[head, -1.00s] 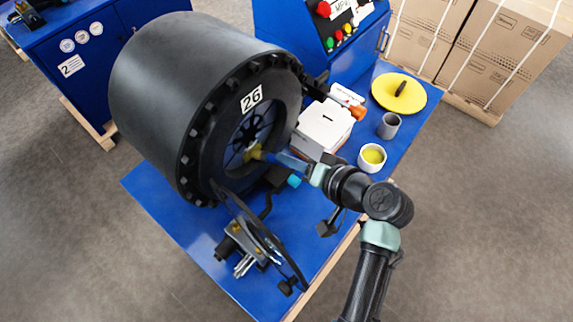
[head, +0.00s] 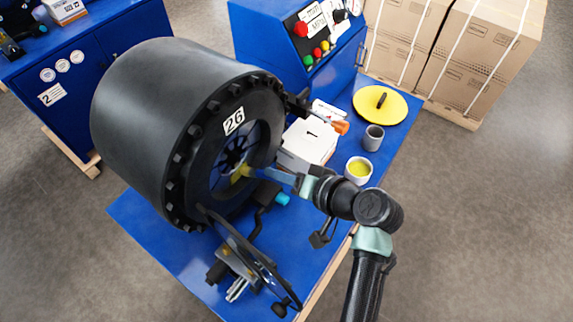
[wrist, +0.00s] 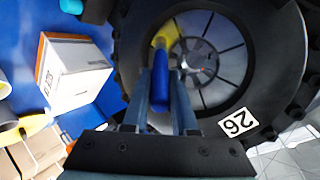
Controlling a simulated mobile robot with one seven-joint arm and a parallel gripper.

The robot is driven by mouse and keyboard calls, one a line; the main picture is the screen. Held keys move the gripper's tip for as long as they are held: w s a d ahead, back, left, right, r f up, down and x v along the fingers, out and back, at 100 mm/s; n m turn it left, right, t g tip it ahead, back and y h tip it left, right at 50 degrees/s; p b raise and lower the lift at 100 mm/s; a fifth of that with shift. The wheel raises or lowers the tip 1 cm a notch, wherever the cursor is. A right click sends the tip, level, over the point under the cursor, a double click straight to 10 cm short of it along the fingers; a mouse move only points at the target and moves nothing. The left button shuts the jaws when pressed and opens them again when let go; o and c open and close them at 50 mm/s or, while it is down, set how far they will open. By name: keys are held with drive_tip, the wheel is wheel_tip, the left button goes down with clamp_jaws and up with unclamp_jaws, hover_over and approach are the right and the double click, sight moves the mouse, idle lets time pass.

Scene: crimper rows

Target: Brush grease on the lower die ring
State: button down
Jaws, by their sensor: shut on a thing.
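The crimper (head: 150,125), a big black drum marked 26, has a round front opening with a ring of dark die segments (head: 232,150). In the wrist view the die ring (wrist: 222,75) shows as grey wedges around a centre. My gripper (head: 300,183) is shut on a brush with a blue handle (head: 276,176) and a yellow head. The yellow brush head (wrist: 165,34) is at the lower part of the opening. I cannot tell whether it touches the dies. A white cup of yellow grease (head: 358,169) stands on the blue bench right of my gripper.
A white box (head: 309,142), a grey cup (head: 373,138) and a yellow disc (head: 381,104) stand on the blue bench (head: 345,195). A vise-like tool with a black hoop (head: 240,258) is in front of the drum. A control panel (head: 315,35) rises behind.

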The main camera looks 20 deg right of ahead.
drive_tip(key=s+a, duration=0.1)
drive_tip(key=a+p, duration=0.1)
drive_tip(key=s+a, duration=0.1)
drive_tip(key=a, duration=0.1)
drive_tip(key=shift+s+p, duration=0.3)
drive_tip(key=shift+d, duration=0.1)
drive_tip(key=s+d, duration=0.3)
drive_tip(key=s, duration=0.2)
drive_tip(key=shift+d+p, duration=0.15)
drive_tip(key=shift+p, duration=0.15)
idle(0.3)
drive_tip(key=shift+s+d, duration=0.4)
drive_tip(key=shift+s, duration=0.25)
drive_tip(key=shift+s+d, duration=0.4)
drive_tip(key=shift+s, duration=0.2)
